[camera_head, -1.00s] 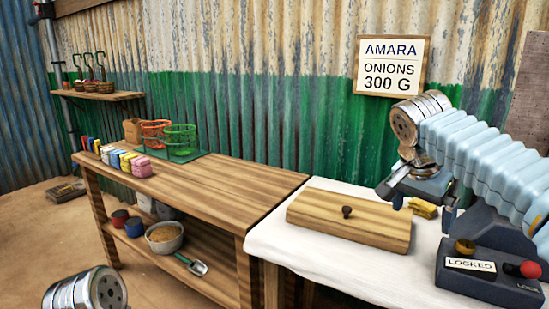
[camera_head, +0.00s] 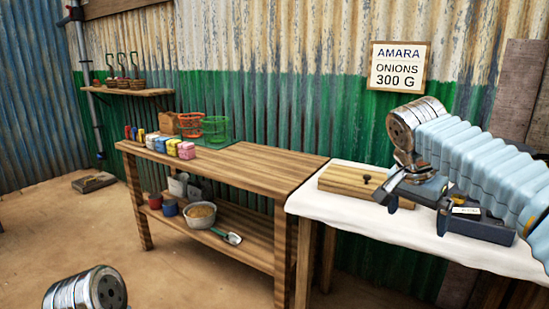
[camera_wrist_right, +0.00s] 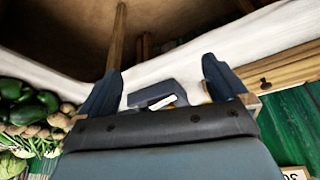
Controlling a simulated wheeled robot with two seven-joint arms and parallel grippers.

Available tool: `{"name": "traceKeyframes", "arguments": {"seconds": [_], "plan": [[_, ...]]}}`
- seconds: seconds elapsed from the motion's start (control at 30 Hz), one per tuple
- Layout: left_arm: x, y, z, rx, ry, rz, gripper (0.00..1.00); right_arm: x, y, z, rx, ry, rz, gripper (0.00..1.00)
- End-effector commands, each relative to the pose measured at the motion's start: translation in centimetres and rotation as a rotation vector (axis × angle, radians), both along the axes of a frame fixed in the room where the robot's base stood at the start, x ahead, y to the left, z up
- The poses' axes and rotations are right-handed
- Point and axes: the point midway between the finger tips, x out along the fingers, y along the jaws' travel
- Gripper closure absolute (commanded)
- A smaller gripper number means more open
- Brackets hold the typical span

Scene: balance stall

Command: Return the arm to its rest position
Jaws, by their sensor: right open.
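My right arm reaches in from the right in the head view, in a pale blue ribbed sleeve. Its right gripper (camera_head: 412,210) is open and empty, in front of the white-covered table (camera_head: 345,218). The two spread fingers also show in the right wrist view (camera_wrist_right: 160,70), with nothing between them. In the head view a chrome joint of my left arm shows at the bottom left; the left gripper is out of the picture. A dark box with a white label (camera_head: 487,230) is partly hidden behind my right gripper.
The floor in front is clear.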

Motion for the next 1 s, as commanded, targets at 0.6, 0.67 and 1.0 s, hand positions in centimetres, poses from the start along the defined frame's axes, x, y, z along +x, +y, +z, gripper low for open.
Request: {"name": "traceKeyframes", "arguments": {"seconds": [0.6, 0.67, 1.0], "plan": [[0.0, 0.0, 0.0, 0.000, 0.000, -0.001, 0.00, 4.9, 5.5, -14.8, 0.082, 0.116, 0.349, 0.00], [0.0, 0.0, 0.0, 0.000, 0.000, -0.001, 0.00, 5.2, 6.6, -17.8, 0.108, 0.134, 0.409, 0.00], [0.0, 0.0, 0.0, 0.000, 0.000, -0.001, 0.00, -0.8, 14.2, -41.1, 0.394, 0.198, 0.748, 0.00]]}}
